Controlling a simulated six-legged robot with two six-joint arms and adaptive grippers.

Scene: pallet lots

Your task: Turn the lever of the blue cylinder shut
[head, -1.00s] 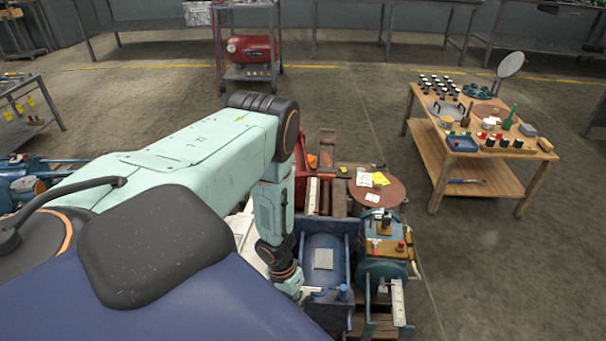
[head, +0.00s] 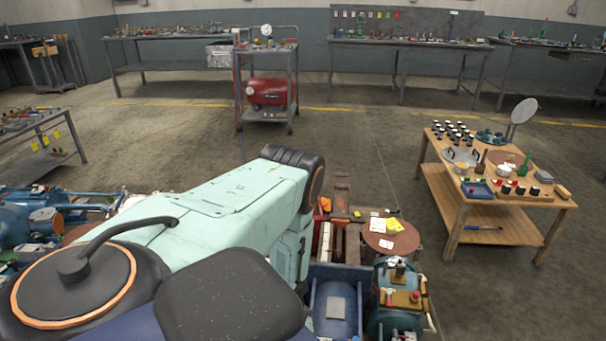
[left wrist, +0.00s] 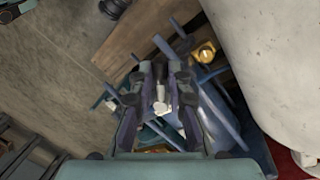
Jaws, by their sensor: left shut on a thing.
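My left gripper (left wrist: 160,108) shows in the left wrist view, its two dark fingers shut on a small pale piece (left wrist: 160,93). Whether this piece is the lever of the blue cylinder, I cannot tell. Blue parts and thin blue bars (left wrist: 226,112) lie around and behind the fingers. In the head view a blue trough-like body (head: 318,308) with a grey plate (head: 336,308) lies at the bottom middle, right of my left forearm. My left gripper is out of the head view, below its edge. My right gripper is in neither view.
A teal machine (head: 376,312) stands close to the right of the blue body. A round brown top (head: 405,240) with cards is behind it. A large white rounded body (left wrist: 275,50) is close on the right in the wrist view. A wooden table (head: 455,200) stands farther right; floor between is clear.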

